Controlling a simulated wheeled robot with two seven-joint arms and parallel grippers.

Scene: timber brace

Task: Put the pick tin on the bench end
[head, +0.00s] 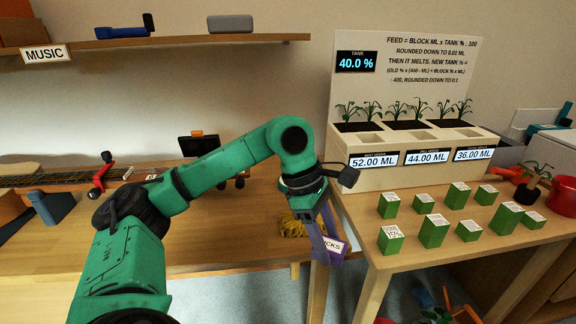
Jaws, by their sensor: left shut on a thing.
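The pick tin (334,247) is purple with a white label that reads in part "CKS". My left gripper (317,212) is shut on it, and the tin looks tilted. In the picture it shows in front of the gap between the wooden bench (220,245) on the left and the table on the right. The bench end lies just left of the tin, with a yellow stringy bundle (292,224) on it, partly behind the gripper. My right gripper is out of view.
The right table (480,254) holds several green blocks (434,231), a planter unit (415,150) with displays, a red pot (563,196) and a small potted plant. A guitar neck (60,178), a red clamp-like tool (101,178) and a dark device (198,145) are on the bench.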

